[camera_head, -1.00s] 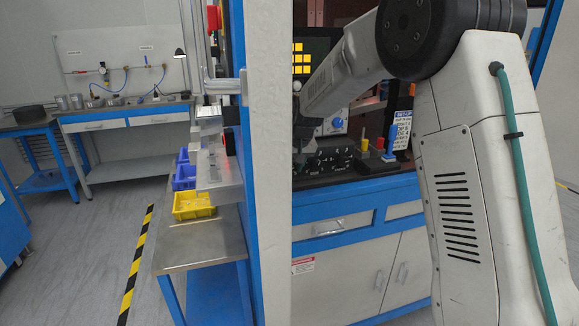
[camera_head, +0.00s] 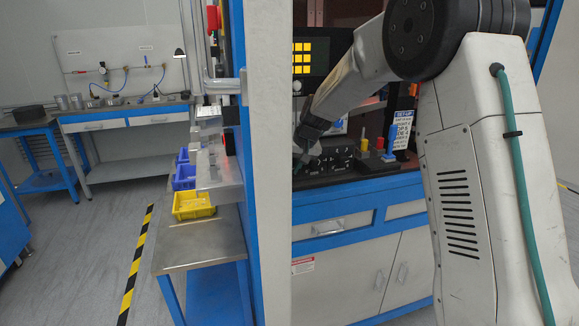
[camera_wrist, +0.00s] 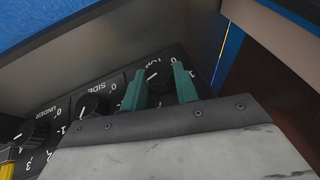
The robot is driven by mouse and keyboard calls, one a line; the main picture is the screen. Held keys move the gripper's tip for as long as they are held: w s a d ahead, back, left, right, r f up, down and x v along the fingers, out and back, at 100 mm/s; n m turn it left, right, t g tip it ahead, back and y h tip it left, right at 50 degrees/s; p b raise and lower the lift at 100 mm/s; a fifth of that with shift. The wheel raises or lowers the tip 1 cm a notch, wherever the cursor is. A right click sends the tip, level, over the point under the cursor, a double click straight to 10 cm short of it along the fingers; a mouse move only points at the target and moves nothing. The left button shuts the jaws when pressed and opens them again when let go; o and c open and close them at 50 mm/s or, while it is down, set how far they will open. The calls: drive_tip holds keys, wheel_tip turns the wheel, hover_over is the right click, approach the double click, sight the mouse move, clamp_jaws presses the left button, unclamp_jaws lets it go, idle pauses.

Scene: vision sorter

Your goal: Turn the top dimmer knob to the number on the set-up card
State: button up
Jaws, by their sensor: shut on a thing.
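The top dimmer knob (camera_wrist: 158,82), dark with a white pointer line, sits on a black panel beside the printed word TOP in the wrist view. My gripper (camera_wrist: 160,88) has its two teal fingers on either side of this knob, shut on it. The pointer slants; the number it points at is partly hidden by the fingers. A SIDE knob (camera_wrist: 93,106) and an UNDER knob (camera_wrist: 27,132) are on the same panel. The set-up card (camera_head: 402,130) stands at the right of the bench in the head view; its number is too small to read.
In the head view, the dark control panel (camera_head: 335,160) lies on the blue-fronted bench (camera_head: 330,210). A grey post (camera_head: 268,160) hides the bench's left side. Small coloured parts (camera_head: 375,145) stand right of the panel. A yellow bin (camera_head: 193,205) is further left.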

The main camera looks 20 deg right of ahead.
drive_tip(key=shift+d+f+m+y, duration=0.1)
drive_tip(key=shift+d+m+y, duration=0.15)
drive_tip(key=shift+y, duration=0.7)
drive_tip(key=shift+d+f+m+y, duration=0.1)
drive_tip(key=shift+m+y, duration=0.15)
drive_tip(key=shift+y, duration=0.7)
drive_tip(key=o, duration=1)
drive_tip(key=shift+v, duration=3.95)
drive_tip(key=shift+s+f, duration=0.1)
